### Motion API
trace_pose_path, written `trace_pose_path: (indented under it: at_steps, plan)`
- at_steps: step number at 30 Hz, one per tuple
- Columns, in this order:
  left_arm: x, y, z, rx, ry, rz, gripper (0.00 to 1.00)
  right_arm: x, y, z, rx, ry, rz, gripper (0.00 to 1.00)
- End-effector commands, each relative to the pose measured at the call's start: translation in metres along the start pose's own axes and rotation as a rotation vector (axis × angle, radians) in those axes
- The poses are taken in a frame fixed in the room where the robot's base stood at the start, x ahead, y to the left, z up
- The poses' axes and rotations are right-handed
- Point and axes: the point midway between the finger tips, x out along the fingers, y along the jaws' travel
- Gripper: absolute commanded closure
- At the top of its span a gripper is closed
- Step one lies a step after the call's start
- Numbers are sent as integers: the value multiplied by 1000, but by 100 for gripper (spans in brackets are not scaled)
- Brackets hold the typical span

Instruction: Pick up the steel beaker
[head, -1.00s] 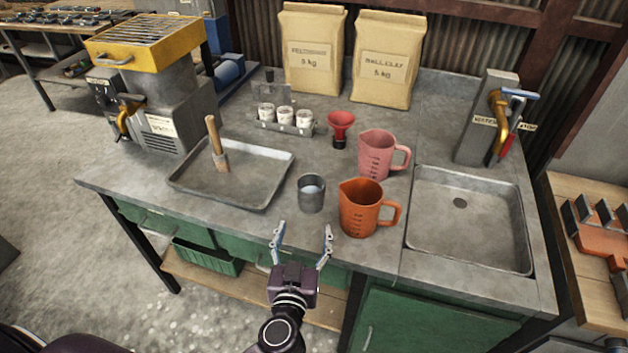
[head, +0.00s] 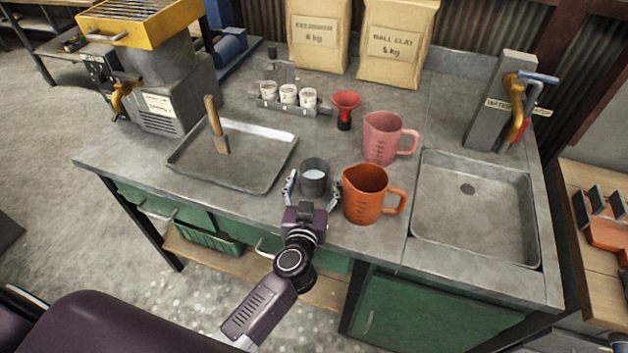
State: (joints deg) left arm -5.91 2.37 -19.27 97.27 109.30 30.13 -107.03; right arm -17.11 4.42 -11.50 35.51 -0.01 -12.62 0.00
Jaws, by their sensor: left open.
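The steel beaker (head: 314,176) is a small grey metal cup. It stands upright on the grey worktop between the metal tray and the orange jug. Something pale shows inside it. My left gripper (head: 312,190) is open at the near side of the beaker, with one finger at its left and one at its right. The right finger lies in the narrow space between the beaker and the orange jug. I cannot tell whether the fingers touch the beaker. My right gripper is not in view.
The orange jug (head: 364,198) stands close at the right, with a pink jug (head: 382,140) behind it. A metal tray (head: 262,178) with a wooden-handled tool (head: 216,128) lies left. A red funnel (head: 345,104) and white jars (head: 289,94) stand behind. A sink (head: 476,228) is at right.

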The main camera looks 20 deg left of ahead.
Motion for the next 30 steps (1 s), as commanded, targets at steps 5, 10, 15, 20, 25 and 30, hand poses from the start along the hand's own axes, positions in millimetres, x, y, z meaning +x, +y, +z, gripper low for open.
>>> trace_pose_path:
  at_steps: [5,10,15,20,25,30]
  plan:
    - [0,0,0,0,0,0,34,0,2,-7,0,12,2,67]
    - [0,0,0,0,0,0,53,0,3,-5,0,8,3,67]
    - [0,0,0,0,0,0,71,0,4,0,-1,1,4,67]
    - [0,0,-1,0,2,0,85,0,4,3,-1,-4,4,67]
    - [0,0,-2,0,2,0,85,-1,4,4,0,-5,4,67]
    - [-1,0,-10,0,4,0,85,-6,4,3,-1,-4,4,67]
